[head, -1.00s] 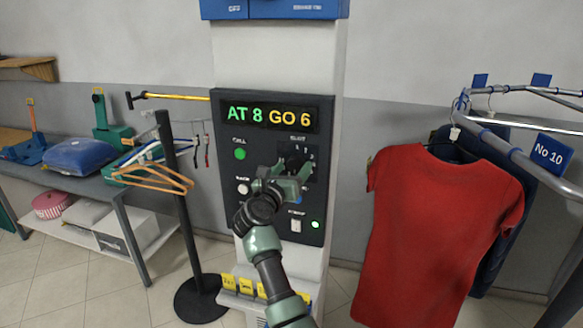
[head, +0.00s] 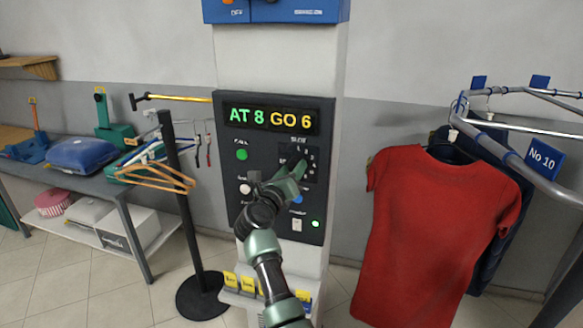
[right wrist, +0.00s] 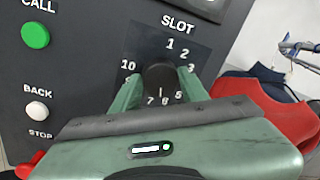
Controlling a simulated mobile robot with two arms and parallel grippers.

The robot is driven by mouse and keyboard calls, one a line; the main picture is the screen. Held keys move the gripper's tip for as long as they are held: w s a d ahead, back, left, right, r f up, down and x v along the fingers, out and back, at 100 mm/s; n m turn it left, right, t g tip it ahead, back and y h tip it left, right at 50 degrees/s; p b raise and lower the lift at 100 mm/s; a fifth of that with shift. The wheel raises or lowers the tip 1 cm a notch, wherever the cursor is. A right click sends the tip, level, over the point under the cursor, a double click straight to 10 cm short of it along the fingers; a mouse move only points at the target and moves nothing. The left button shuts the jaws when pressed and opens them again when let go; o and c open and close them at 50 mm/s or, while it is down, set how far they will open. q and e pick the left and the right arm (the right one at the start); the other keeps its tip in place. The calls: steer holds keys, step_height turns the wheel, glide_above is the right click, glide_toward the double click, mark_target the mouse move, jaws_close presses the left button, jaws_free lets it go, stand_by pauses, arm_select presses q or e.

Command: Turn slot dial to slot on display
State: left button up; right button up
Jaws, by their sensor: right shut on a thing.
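The display (head: 270,120) on the dark control panel (head: 232,195) reads AT 8 in green and GO 6 in yellow. Below it is the slot dial (right wrist: 158,74), a black knob ringed by white slot numbers. My right gripper (head: 290,178) is shut on the dial, with a green finger on each side of the knob, as the right wrist view (right wrist: 166,84) shows. A short white line on the knob points down near 6 and 7; I cannot tell exactly which. The fingers hide some numbers. My left gripper is not in view.
A green CALL button (right wrist: 35,35) and a white BACK button (right wrist: 37,110) sit left of the dial. A black post (head: 182,210) stands left of the machine. A red garment (head: 430,240) hangs on a rail at right.

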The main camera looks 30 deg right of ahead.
steer(key=shift+d+n+p, duration=0.1)
steer(key=shift+n+p, duration=0.5)
steer(key=shift+n, duration=0.6)
steer(key=o, duration=1.4)
steer(key=shift+w+d+f, duration=0.1)
steer(key=shift+d+f, duration=0.05)
